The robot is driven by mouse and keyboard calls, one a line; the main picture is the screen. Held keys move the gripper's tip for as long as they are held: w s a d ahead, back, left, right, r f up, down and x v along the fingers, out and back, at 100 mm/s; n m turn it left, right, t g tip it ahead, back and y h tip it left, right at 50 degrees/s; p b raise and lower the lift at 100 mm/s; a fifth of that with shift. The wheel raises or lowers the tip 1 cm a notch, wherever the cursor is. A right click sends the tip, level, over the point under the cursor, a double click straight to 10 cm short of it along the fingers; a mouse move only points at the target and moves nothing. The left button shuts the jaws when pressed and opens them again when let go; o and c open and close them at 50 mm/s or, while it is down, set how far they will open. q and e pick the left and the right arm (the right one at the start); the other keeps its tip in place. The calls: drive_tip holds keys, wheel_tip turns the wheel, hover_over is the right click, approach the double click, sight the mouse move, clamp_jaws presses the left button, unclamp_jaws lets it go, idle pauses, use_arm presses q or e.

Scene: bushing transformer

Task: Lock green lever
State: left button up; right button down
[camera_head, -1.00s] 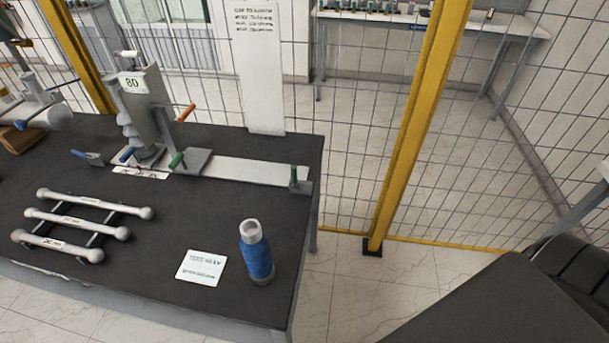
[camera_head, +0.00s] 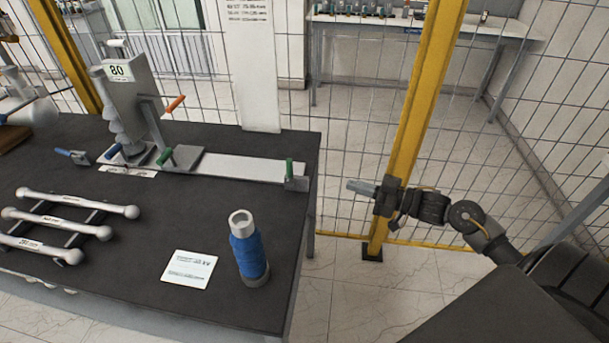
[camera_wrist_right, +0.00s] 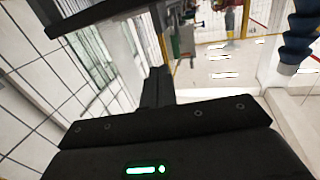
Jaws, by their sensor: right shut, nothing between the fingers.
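A green lever (camera_head: 290,170) stands upright on a small grey block at the right end of the light metal strip (camera_head: 245,168) on the dark table. A second green-handled lever (camera_head: 167,156) sits nearer the clamp stand marked 80 (camera_head: 130,95), tilted. My right gripper (camera_head: 362,188) is to the right of the table, in front of the yellow post. It is shut and empty, apart from both levers, pointing left toward the table. In the right wrist view its dark fingers (camera_wrist_right: 158,86) stick up from the gripper body; small green parts beyond are too unclear to identify. My left gripper is not in view.
A blue bushing (camera_head: 249,255) stands near the table's front right, beside a white card (camera_head: 189,269). White rods (camera_head: 70,205) lie on a rack at left. An orange lever (camera_head: 175,104) sticks out from the stand. A yellow post (camera_head: 425,100) and wire fence stand behind.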

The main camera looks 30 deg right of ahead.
drive_tip(key=r, duration=0.1)
drive_tip(key=a+r, duration=0.1)
drive_tip(key=n+y, duration=0.1)
drive_tip(key=shift+s+a+r+g, duration=0.25)
drive_tip(key=shift+s+r+g, duration=0.15)
drive_tip(key=p, duration=0.3)
approach(290, 173)
drive_tip(key=w+a+r, duration=0.2)
drive_tip(key=w+a, duration=0.1)
drive_tip(key=w, duration=0.2)
drive_tip(key=shift+w+a+f, duration=0.2)
drive_tip(key=shift+a+f, duration=0.05)
drive_tip(key=shift+f, duration=0.1)
drive_tip(key=shift+r+p, duration=0.1)
drive_tip(key=shift+p, duration=0.3)
